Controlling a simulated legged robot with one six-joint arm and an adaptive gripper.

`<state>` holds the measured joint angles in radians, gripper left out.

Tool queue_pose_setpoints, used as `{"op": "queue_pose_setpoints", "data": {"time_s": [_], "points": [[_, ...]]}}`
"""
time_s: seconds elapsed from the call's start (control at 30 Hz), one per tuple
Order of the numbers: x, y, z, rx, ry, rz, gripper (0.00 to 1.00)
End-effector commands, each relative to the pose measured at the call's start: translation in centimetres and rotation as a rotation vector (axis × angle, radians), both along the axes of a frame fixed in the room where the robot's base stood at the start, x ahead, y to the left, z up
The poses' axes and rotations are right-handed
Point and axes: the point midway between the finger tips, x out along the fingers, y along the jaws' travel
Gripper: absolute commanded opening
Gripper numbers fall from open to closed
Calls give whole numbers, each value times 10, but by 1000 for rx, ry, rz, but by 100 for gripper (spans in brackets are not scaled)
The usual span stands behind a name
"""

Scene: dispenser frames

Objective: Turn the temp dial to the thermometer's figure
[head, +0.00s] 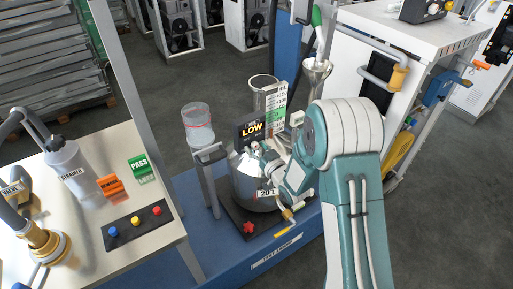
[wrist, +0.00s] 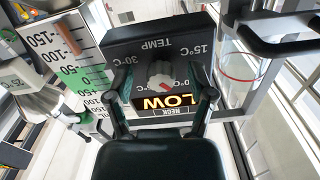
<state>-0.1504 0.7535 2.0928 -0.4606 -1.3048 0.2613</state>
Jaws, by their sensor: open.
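The temp dial is a grey knob (wrist: 160,74) on a dark panel (wrist: 125,42) marked TEMP, upside down in the wrist view. Its red mark points to the lower right of that picture. Labels 30°C and 15°C are legible; the lower ones are partly hidden by the fingers. An amber display (wrist: 166,101) under the knob reads LOW; it also shows in the head view (head: 252,130). My gripper (wrist: 162,100) is open, one finger on each side of the knob; contact cannot be told. It is small in the head view (head: 266,158).
A graduated scale (wrist: 66,42) with a green band stands left of the panel in the wrist view. A clear cylinder (wrist: 238,65) stands to the right. In the head view, a metal vessel (head: 245,185) is below the panel and a bench (head: 85,215) is at left.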

Motion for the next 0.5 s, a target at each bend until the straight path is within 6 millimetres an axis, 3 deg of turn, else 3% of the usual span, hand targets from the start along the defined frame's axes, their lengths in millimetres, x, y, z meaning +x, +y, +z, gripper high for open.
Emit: {"op": "queue_pose_setpoints", "data": {"time_s": [0.03,0.17,0.2,0.5], "points": [[0,0,0,0,0,0,61],[0,0,0,-1,-1,0,3],[0,0,0,-1,-1,0,0],[0,0,0,8,4,0,0]]}}
